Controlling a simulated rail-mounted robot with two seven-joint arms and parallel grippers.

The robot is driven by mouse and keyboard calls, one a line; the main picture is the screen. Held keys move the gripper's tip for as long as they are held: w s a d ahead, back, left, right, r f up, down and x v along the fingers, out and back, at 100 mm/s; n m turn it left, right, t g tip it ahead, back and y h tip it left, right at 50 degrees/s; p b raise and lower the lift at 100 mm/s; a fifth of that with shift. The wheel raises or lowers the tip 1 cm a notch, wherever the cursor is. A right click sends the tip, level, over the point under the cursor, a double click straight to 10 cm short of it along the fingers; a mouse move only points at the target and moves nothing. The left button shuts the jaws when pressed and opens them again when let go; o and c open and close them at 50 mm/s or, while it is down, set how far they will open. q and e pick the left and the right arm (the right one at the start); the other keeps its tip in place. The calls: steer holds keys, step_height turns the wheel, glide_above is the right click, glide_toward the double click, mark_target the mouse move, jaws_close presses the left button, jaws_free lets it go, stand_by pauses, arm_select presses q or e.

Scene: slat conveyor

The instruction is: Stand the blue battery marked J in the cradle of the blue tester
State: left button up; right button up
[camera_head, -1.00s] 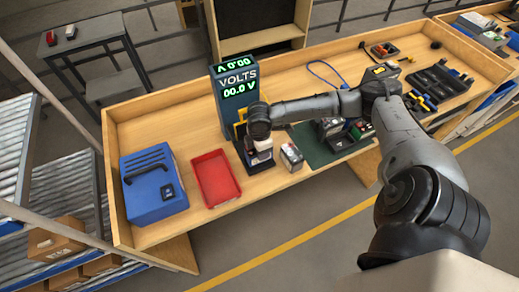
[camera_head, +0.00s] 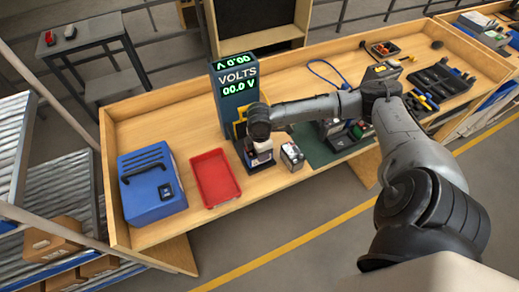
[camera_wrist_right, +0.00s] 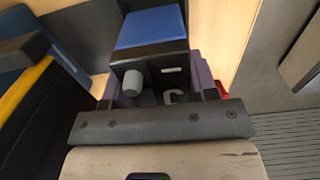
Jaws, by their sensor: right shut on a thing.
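My right gripper is shut on the blue battery, close in front of the tester. In the right wrist view the battery (camera_wrist_right: 150,27) shows a blue face and a dark end with pale shapes between the fingers. I cannot read a J on it. Whether the battery touches the cradle floor cannot be told. My left gripper is not in view.
Another battery (camera_head: 292,157), grey and dark, stands just right of the cradle. A red tray (camera_head: 232,196) and a blue box with a handle (camera_head: 150,187) lie to the left. A green mat (camera_head: 318,152) and a black tool tray (camera_head: 440,88) are to the right.

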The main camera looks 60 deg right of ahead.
steer(key=shift+f, duration=0.6)
steer(key=shift+f, duration=0.75)
steer(key=o, duration=1.1)
steer(key=shift+o, duration=0.2)
step_height(320, 180, up, 14)
steer(key=shift+f, duration=0.1)
